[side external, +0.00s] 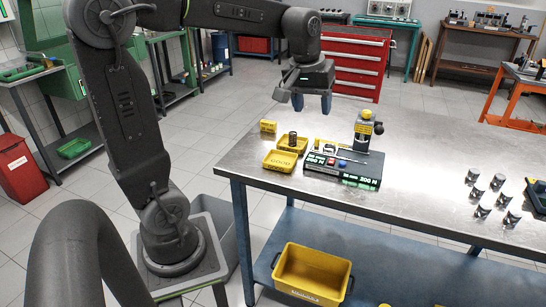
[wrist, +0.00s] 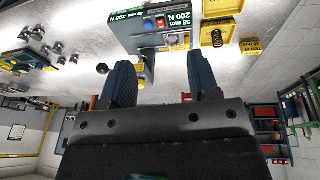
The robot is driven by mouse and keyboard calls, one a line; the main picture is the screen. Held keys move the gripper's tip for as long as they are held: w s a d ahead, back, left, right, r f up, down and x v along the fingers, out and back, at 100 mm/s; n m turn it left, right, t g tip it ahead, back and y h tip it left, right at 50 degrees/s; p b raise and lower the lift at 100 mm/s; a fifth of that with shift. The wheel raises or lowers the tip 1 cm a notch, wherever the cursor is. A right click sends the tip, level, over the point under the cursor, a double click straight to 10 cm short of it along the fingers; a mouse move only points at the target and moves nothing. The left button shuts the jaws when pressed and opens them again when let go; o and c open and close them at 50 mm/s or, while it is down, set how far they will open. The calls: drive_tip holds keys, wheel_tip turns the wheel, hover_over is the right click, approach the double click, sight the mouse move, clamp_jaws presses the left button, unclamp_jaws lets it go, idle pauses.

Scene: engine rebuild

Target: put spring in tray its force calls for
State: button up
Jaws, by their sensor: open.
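The dark coil spring (side external: 292,137) stands upright in the rear yellow tray (side external: 302,148). It also shows in the wrist view (wrist: 217,38). A yellow tray marked GOOD (side external: 280,161) lies just in front. The tester (side external: 340,172) stands right of the trays, with 200 N and green-lit lettering on its front. It also shows in the wrist view (wrist: 150,35) with 38 mm and 200 N text. Its yellow-and-dark press head (side external: 363,130) rises at the rear. My gripper (side external: 311,103) is open and empty, above the bench, apart from the spring. Its two fingers frame the wrist view (wrist: 165,70).
A small yellow labelled block (side external: 268,126) stands behind the trays. Several metal parts (side external: 490,195) stand at the right of the steel bench (side external: 430,150). A yellow bin (side external: 312,270) sits on the lower shelf. The bench between tester and metal parts is clear.

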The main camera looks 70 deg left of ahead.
drive_tip(key=s+d+f+m+t+h, duration=0.1)
drive_tip(key=s+d+f+m+t, duration=0.1)
drive_tip(key=s+d+m, duration=0.6)
drive_tip(key=s+d+f, duration=0.1)
drive_tip(key=s+d, duration=0.3)
drive_tip(key=s, duration=0.2)
drive_tip(key=shift+s+f+m+t, duration=0.25)
drive_tip(key=shift+f+m+t, duration=0.05)
drive_tip(key=shift+f+t, duration=0.1)
